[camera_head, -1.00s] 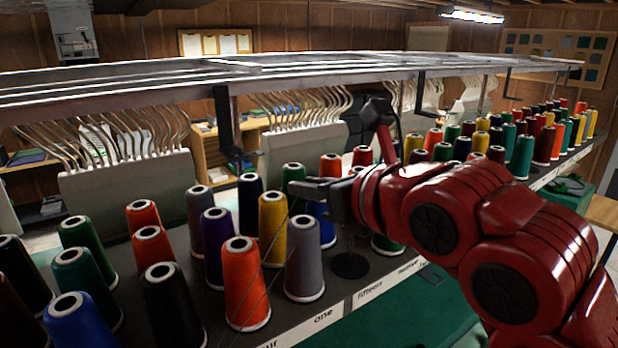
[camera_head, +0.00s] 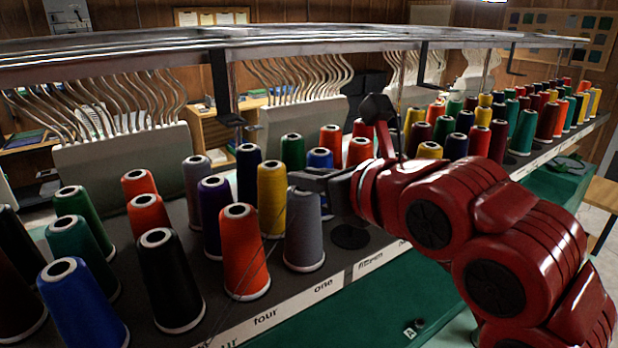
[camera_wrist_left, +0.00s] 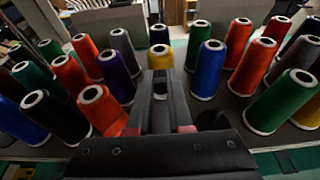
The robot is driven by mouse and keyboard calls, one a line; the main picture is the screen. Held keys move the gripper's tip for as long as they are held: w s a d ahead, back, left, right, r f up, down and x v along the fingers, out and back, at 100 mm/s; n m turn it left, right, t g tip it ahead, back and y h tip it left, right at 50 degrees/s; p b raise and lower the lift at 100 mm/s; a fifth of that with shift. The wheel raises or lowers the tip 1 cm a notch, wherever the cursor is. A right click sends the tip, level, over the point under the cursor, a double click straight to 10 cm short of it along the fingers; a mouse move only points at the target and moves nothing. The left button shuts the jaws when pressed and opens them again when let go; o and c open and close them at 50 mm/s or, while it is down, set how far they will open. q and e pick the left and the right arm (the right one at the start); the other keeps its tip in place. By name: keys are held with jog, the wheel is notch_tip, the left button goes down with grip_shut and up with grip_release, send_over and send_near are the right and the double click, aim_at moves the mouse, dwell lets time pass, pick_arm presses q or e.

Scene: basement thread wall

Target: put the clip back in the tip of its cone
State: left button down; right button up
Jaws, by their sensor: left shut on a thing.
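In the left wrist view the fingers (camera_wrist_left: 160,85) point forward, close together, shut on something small. I take it to be the clip, but its shape cannot be made out. The grey cone is not clearly seen there, behind the fingers. My right gripper is in neither view.
Close neighbours are an orange cone (camera_head: 243,255), a yellow cone (camera_head: 272,200) and a blue cone (camera_wrist_left: 207,72). An empty dark disc (camera_head: 350,238) lies right of the grey cone. A metal rail (camera_head: 300,50) with hooks runs overhead. Label strip (camera_head: 324,288) edges the shelf.

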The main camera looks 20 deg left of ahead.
pick_arm(q)
jog(key=shift+f, duration=0.25)
dwell(0.3)
jog(key=shift+f+b, duration=0.15)
jog(key=shift+b, duration=0.2)
jog(key=c, duration=0.8)
grip_release()
jog(key=shift+o, duration=0.2)
jog(key=shift+s+d, duration=0.1)
